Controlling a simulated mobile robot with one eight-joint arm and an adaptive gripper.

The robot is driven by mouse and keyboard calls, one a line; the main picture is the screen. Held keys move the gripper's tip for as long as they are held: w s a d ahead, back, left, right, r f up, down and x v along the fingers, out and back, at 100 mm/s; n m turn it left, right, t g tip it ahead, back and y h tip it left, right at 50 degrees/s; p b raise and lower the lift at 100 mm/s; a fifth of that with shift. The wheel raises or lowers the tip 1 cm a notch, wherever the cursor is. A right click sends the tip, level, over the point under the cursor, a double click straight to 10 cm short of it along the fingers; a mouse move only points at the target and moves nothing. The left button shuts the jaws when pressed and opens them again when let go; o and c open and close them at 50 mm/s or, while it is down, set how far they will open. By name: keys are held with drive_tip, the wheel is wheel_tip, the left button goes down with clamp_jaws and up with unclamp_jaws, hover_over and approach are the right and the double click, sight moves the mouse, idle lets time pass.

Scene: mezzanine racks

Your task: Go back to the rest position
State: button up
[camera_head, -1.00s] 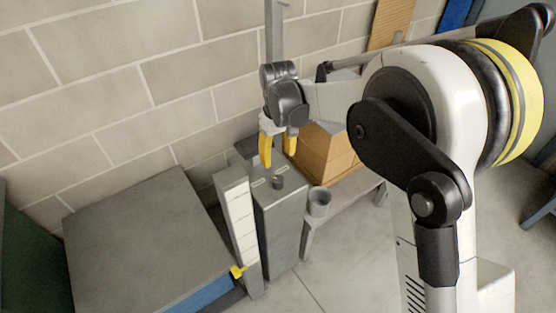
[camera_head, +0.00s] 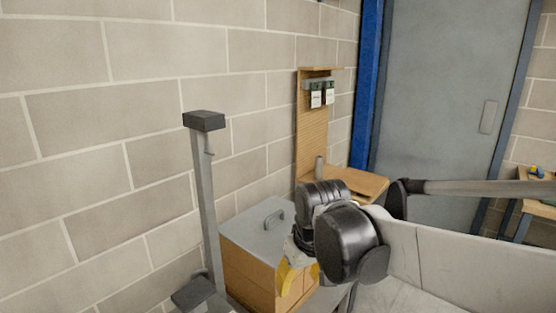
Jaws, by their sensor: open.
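My gripper (camera_head: 297,275) shows low in the middle of the head view, below the black wrist joints. Only parts of its yellow fingers are visible, and the wrist hides the rest. Nothing is seen held between the fingers. The gripper overlaps the front of a wooden box with a grey lid in the picture; I cannot tell how far apart they are. My white arm reaches in from the right edge.
The wooden box (camera_head: 245,275) has a handle on its grey lid. A grey post (camera_head: 204,185) with a dark top stands to its left. Behind are a wooden panel (camera_head: 311,130) with tags, a blue upright (camera_head: 366,85) and a grey door (camera_head: 440,90). A wooden table (camera_head: 535,212) stands far right.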

drive_tip(key=s+d+m+t+h, duration=0.1)
drive_tip(key=s+d+m+t, duration=0.2)
drive_tip(key=s+d, duration=1.1)
drive_tip(key=shift+d+f+m+t, duration=0.2)
drive_tip(key=shift+f+m+t, duration=0.15)
drive_tip(key=shift+m, duration=0.75)
drive_tip(key=shift+s, duration=0.1)
